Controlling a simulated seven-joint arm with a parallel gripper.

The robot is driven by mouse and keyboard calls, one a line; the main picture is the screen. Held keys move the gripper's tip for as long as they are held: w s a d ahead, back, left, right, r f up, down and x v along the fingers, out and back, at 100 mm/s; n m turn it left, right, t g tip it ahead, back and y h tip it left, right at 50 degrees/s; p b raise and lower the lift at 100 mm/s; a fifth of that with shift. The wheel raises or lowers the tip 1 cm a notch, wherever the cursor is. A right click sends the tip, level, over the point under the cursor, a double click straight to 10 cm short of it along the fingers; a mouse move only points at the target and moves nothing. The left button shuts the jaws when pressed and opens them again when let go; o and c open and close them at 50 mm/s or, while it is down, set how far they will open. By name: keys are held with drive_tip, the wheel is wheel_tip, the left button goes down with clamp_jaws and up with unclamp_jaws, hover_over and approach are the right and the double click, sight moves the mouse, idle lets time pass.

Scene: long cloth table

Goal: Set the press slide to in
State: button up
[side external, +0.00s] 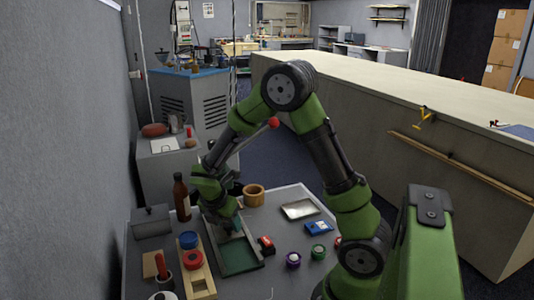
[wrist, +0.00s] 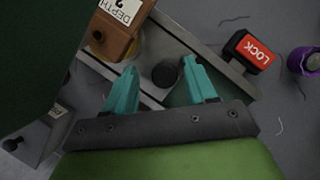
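My gripper (wrist: 160,67) is open, its two teal fingers on either side of a dark round knob (wrist: 165,75). I cannot tell whether the fingers touch the knob. The knob stands by a grey metal rail (wrist: 195,70). In the side view, my gripper (side external: 229,214) points down at the far end of a grey-framed fixture with a dark green plate (side external: 238,256). No part is labelled as the press slide, and my gripper hides the knob in the side view.
A red LOCK block (wrist: 254,51) sits right of the rail; an orange-brown block labelled DEPTH (wrist: 112,38) is at upper left.

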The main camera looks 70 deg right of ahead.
drive_tip(key=v, duration=1.7)
drive_tip(key=s+a+r+m+t+y, duration=0.2)
drive_tip(key=s+m, duration=0.4)
drive_tip(key=m, duration=0.5)
drive_tip(key=s+a+r+m+t+y, duration=0.3)
drive_tip(key=s+a+m+t+y, duration=0.1)
drive_tip(key=m, duration=0.7)
drive_tip(key=s+a+t, duration=0.1)
drive_tip(key=s+a, duration=0.1)
drive_tip(key=s, duration=0.1)
drive_tip(key=shift+a+y, duration=0.2)
drive_tip(key=shift+y, duration=0.1)
